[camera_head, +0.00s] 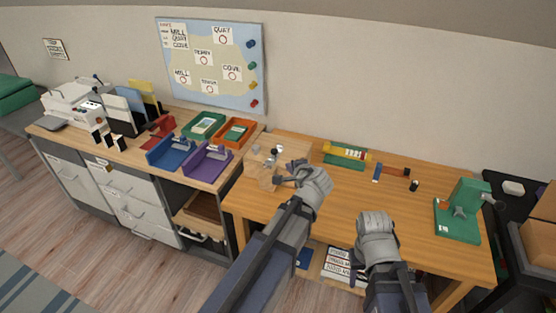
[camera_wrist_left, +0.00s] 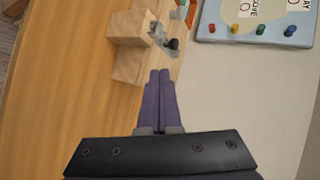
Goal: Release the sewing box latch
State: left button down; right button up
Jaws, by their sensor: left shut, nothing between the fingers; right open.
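A pale wooden box (camera_head: 262,160), which I take for the sewing box, stands at the left end of the wooden desk. In the left wrist view the box (camera_wrist_left: 126,28) shows near the top, with a small grey metal part (camera_wrist_left: 157,33) and a dark round knob (camera_wrist_left: 173,44) on it. I cannot tell for certain which of these is the latch. My left gripper (camera_head: 284,174) is beside the box, its purple fingers (camera_wrist_left: 159,74) shut and empty, tips close to the wood; contact is unclear. My right gripper (camera_head: 375,218) is open over the desk's front edge, its fingers mostly hidden.
The desk (camera_head: 350,195) is largely clear in the middle. A green and yellow rack (camera_head: 346,154) and a green clamp-like machine (camera_head: 461,212) stand on it. Left of the desk are purple (camera_head: 207,161) and blue (camera_head: 171,153) holders. A map board (camera_head: 211,66) hangs behind.

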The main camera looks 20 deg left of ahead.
pick_arm(q)
jog(key=shift+w+a+r, duration=0.1)
jog(key=shift+w, duration=0.05)
jog(key=b, duration=0.5)
send_near(276, 154)
jog(key=x, duration=0.5)
jog(key=shift+f, duration=0.3)
jog(key=shift+w+a, duration=0.35)
jog(key=shift+a, duration=0.1)
